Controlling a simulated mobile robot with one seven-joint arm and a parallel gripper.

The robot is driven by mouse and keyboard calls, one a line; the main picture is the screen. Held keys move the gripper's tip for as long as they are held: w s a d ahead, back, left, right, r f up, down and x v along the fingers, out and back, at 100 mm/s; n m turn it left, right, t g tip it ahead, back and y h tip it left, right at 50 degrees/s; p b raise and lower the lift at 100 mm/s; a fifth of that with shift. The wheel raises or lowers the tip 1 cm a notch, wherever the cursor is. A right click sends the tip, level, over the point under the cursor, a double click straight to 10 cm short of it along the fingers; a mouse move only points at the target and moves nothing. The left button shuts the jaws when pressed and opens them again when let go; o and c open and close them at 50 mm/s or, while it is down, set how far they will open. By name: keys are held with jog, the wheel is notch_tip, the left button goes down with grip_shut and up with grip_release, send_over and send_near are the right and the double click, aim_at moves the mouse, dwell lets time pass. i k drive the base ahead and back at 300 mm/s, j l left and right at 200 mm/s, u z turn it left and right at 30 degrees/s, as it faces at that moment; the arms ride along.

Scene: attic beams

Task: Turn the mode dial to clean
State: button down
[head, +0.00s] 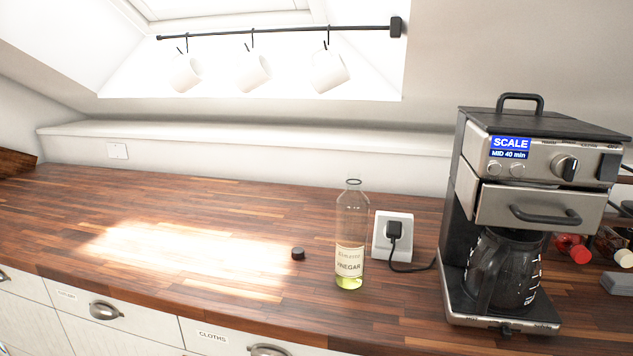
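The coffee machine (467,190) stands at the right of the wooden counter, black and steel with a handle on top. Its mode dial (565,167) is a round knob with a pale pointer mark, at the right of the upper front panel. The labels around the dial are too small to read. A blue display (510,147) on the panel reads "SCALE" and "MID 40 min". Two small round knobs sit below the display. A glass carafe (505,270) stands in the machine under a steel drawer (530,208) with a black handle. My gripper is not in view.
A vinegar bottle (350,235), uncapped, stands left of the machine with a little liquid inside. A dark cap (298,253) lies beside it. A plugged cord runs from a wall socket (392,236). Red-capped jars (574,250) are at right. The counter's left (130,220) is clear.

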aim_at(564, 167)
jog(key=i+j+z, duration=0.15)
jog(key=z, duration=0.75)
jog(key=k+l+u, duration=0.15)
jog(key=l, duration=0.2)
jog(key=k+l+u, duration=0.3)
jog(key=k+l, duration=0.15)
jog(key=l, duration=0.25)
